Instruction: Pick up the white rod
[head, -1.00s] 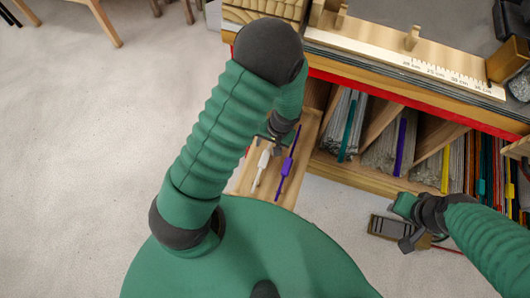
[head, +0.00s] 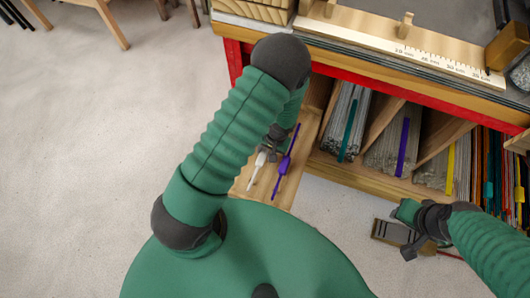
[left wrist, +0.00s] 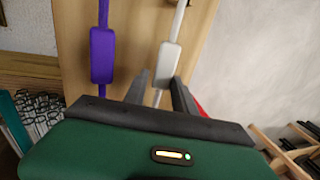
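The white rod (head: 257,168), with a thicker white block on it, lies on a light wooden board beside the purple rod (head: 284,166). In the left wrist view the white rod (left wrist: 169,62) runs down between the two dark fingers of my left gripper (left wrist: 162,92). The fingers are apart, with a gap to the rod. The purple rod (left wrist: 103,52) is to the left of them. In the head view my left gripper (head: 270,152) is at the white rod's upper end, partly hidden by my arm. My right gripper (head: 408,232) is far right, away from the rods; its finger gap is unclear.
The wooden board (head: 240,187) stands against a red-edged shelf unit (head: 390,95) with compartments of rods. A long wooden ruler (head: 400,45) lies on top. A small box-like device (head: 388,232) is on the floor by my right gripper.

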